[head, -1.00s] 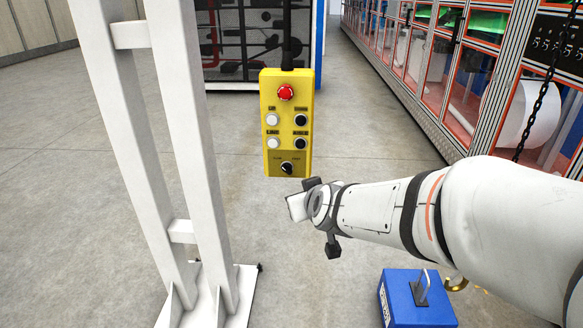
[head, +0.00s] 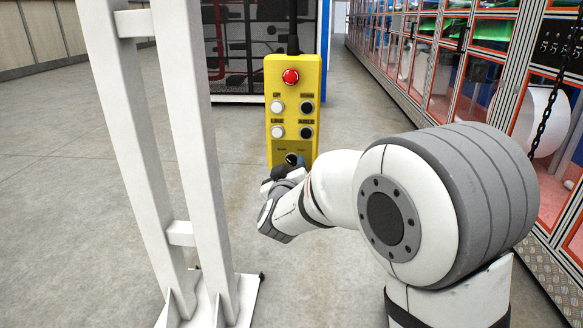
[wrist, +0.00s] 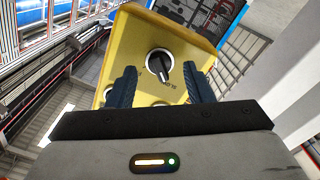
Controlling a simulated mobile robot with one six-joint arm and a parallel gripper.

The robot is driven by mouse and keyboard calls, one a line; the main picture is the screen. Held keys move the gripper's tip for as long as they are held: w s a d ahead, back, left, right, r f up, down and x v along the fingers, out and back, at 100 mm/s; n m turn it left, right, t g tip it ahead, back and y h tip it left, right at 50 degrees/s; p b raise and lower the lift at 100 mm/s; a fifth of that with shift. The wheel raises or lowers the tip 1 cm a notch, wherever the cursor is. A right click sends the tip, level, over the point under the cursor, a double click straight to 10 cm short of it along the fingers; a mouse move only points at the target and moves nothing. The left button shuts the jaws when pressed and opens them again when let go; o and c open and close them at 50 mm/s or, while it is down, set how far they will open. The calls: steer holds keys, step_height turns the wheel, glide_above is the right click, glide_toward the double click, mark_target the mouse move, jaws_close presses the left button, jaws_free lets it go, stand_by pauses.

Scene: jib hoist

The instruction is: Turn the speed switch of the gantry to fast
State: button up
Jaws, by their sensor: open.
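The yellow control pendant (head: 293,112) hangs upright in the head view. Its speed switch (head: 291,159) is a black rotary knob near the bottom, with a slow label at left and a fast label at right. In the wrist view the pendant appears upside down, and the knob (wrist: 160,66) sits on a white ring. Its pointer aims down and slightly right there, seemingly toward the slow side. My gripper (wrist: 160,78) is open, its dark fingers on either side of the knob in that view. Contact cannot be told. In the head view my gripper (head: 276,183) is just below the knob, its fingertips partly hidden.
The pendant has a red stop button (head: 291,76) and several white and black push buttons above the knob. A white steel post frame (head: 182,140) stands close at left. A chain (head: 543,115) hangs at right before orange-framed cabinets. Open floor lies between.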

steer(key=shift+w, duration=0.85)
steer(key=shift+c, duration=0.6)
